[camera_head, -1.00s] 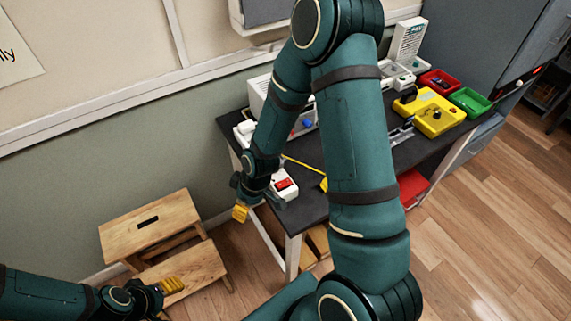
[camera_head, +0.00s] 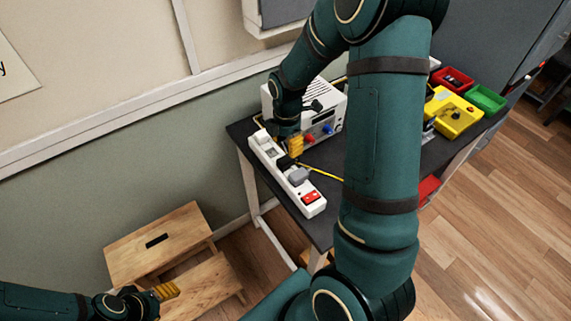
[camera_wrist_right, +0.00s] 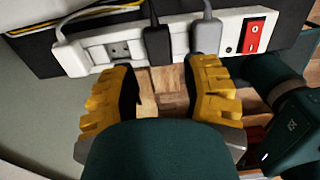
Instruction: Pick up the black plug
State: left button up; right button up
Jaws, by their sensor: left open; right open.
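The black plug (camera_head: 285,162) sits in a white power strip (camera_head: 318,208) on the near left edge of the dark table. In the right wrist view the black plug (camera_wrist_right: 157,45) shows at top centre, its cable running up. My right gripper (camera_wrist_right: 162,70) is open, with its yellow fingers apart on either side of the plug's line and short of the plug. In the head view my right gripper (camera_head: 292,147) is above the strip, close to the black plug. My left gripper (camera_head: 163,293) is open and empty at the lower left, away from the table.
A grey plug (camera_wrist_right: 207,38) stands right beside the black one, and a white plug (camera_wrist_right: 70,58) is at the strip's other end. A red switch (camera_head: 309,197) is on the strip. A white box with knobs (camera_head: 335,105) stands behind. A wooden step stool (camera_head: 165,240) is on the floor.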

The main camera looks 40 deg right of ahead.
aim_at(285, 160)
jog(key=f, duration=0.3)
jog(key=f+b, duration=0.1)
jog(key=f, duration=0.3)
jog(key=shift+w+a+f, duration=0.1)
jog(key=shift+w+a, duration=0.05)
jog(key=shift+a, duration=0.05)
grip_shut()
